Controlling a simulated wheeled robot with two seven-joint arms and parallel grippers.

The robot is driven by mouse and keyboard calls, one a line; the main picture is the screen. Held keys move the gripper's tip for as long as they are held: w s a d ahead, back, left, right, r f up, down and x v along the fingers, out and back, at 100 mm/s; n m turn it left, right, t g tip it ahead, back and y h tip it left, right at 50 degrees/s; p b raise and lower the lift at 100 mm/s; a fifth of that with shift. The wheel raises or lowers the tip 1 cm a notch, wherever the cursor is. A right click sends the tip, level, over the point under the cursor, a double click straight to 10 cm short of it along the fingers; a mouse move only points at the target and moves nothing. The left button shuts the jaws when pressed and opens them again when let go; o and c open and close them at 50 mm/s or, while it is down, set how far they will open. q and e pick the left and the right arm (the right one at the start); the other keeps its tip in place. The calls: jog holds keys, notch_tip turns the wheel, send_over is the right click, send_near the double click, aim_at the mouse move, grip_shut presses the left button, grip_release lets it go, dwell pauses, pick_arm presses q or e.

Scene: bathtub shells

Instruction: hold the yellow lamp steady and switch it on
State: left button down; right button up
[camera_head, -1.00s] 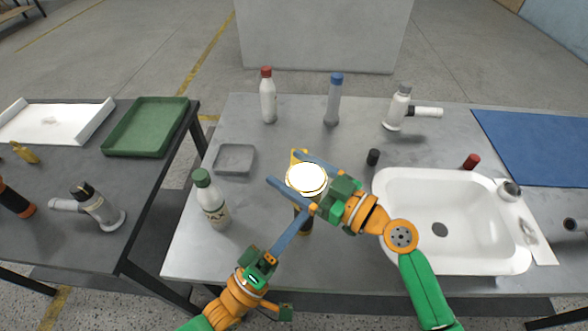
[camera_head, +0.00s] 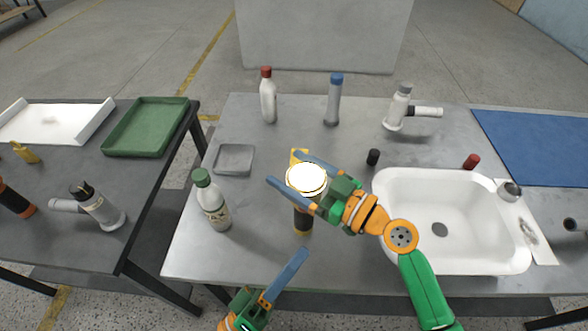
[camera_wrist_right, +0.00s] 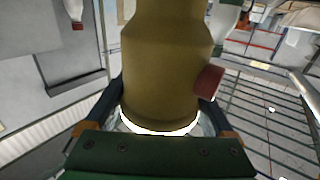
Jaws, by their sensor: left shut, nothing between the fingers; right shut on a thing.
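The yellow lamp (camera_wrist_right: 165,60) is between the fingers of my right gripper (camera_head: 290,170), which is shut on it above the table. Its round face (camera_head: 307,179) is bright white in the head view, and a bright rim shows near the palm in the wrist view. A red button-like part (camera_wrist_right: 209,81) sticks out from its side. Most of its body is hidden in the head view. A dark piece with a yellowish end (camera_head: 302,221) shows just below the face; I cannot tell if it belongs to the lamp. My left gripper (camera_head: 303,253) is shut and empty, apart from the lamp, near the table's front edge.
A green-capped bottle (camera_head: 212,200) stands to the left of the lamp, and a grey tray (camera_head: 234,160) lies behind it. A white sink (camera_head: 400,235) is at the right. A red-capped bottle (camera_head: 268,97) and a blue-capped bottle (camera_head: 333,101) stand at the back.

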jog(key=o, duration=1.2)
jog(key=shift+o, duration=0.2)
